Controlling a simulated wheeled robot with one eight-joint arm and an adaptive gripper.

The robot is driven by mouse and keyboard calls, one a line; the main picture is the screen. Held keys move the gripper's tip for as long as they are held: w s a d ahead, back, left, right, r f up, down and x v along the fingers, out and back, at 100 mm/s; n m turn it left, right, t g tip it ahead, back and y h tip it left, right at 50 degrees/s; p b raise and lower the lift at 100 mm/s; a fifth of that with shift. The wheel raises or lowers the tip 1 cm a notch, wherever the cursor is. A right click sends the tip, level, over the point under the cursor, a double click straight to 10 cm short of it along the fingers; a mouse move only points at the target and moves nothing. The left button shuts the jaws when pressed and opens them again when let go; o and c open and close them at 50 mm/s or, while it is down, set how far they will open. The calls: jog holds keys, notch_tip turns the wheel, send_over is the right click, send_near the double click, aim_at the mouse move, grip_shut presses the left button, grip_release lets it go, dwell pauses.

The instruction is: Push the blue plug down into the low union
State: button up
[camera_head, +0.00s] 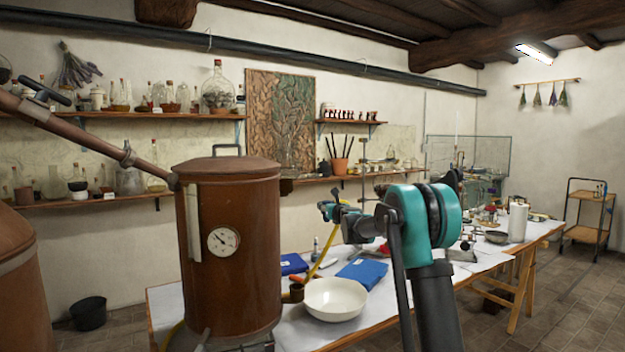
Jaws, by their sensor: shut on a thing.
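The far part of my arm shows as small teal and dark pieces past the large teal joint, above the table. My gripper (328,209) seems to be at the left end of these pieces, but its fingers are too small and overlapped to make out. I cannot pick out the blue plug or what the gripper holds. I cannot identify the low union with certainty. A small brown cup-like fitting (296,291) sits low beside the copper vessel (232,265), with a yellow hose (321,260) rising from near it.
A white bowl (335,299) and blue folded cloths (362,272) lie on the long table (290,333). The copper vessel blocks the table's left part. A paper roll (517,222) and a dark bowl (496,237) stand farther right. Tiled floor is open at the right.

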jog(key=s+d+f+m+h, duration=0.1)
jog(key=s+d+f+h, duration=0.1)
jog(key=s+d+f, duration=0.65)
jog(key=s+d+f+m+h, duration=0.1)
jog(key=s+d+f, duration=0.3)
jog(key=f, duration=0.7)
jog(key=s+a+r+n+g+y, duration=0.2)
jog(key=s+a+r+n+y, duration=0.25)
jog(key=a, duration=0.75)
jog(key=s+a+r+n+g+y, duration=0.15)
jog(key=s+a+r+y, duration=0.25)
jog(key=s+a+r, duration=0.55)
notch_tip(320, 180, down, 8)
jog(key=w+a, duration=0.1)
jog(key=a, duration=0.1)
jog(key=shift+w, duration=0.2)
jog(key=shift+a+f+t, duration=0.15)
jog(key=shift+f+t, duration=0.1)
jog(key=shift+f, duration=1.6)
dwell(1.3)
